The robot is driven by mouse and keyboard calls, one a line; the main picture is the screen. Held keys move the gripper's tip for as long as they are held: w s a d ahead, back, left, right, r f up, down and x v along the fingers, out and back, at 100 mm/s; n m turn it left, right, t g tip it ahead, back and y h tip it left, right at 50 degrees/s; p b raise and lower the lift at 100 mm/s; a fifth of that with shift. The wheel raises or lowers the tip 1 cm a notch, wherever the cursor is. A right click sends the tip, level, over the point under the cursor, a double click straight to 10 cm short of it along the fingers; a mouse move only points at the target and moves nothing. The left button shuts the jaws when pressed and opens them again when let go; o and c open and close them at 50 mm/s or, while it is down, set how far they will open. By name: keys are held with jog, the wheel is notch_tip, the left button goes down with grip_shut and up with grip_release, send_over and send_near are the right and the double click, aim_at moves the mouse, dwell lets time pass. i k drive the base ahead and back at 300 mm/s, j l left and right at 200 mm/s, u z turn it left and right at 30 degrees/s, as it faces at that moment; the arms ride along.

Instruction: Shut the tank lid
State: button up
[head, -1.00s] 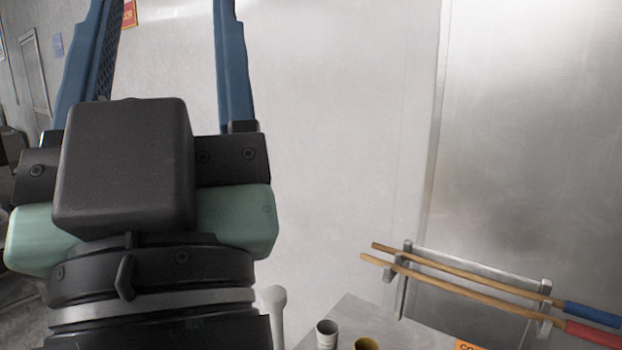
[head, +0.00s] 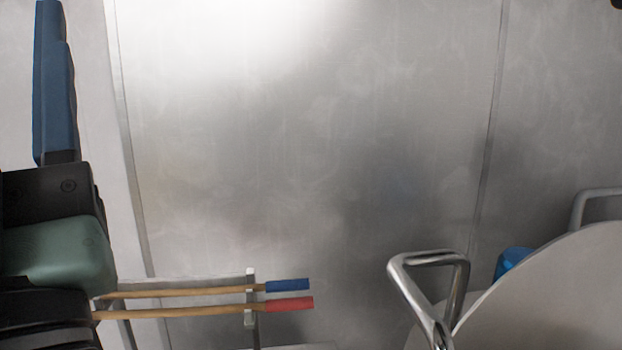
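A large rounded grey metal plate (head: 560,295), which looks like the tank lid, stands tilted up at the lower right. A bent metal bar handle (head: 432,268) rises just left of it; I cannot tell what it is fixed to. The tank itself is not clearly visible. My gripper (head: 54,90) is at the left edge, far from the plate, pointing up. Only its right blue finger shows, at the outer end of the gripper body as before, so it is open. Its other finger is out of view, and nothing is seen held.
Two wooden sticks with a blue grip (head: 287,285) and a red grip (head: 290,304) lie on a metal rack (head: 250,283) at the lower left. A blue object (head: 512,262) and another metal handle (head: 598,197) sit behind the plate. A metal wall panel (head: 310,130) fills the back.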

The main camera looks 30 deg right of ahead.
aim_at(481, 328)
jog(key=z, duration=1.75)
jog(key=k+j+z, duration=0.3)
jog(key=k, duration=0.15)
jog(key=k+j+z, duration=0.3)
jog(key=k, duration=0.2)
jog(key=i+l, duration=0.05)
jog(key=l, duration=0.05)
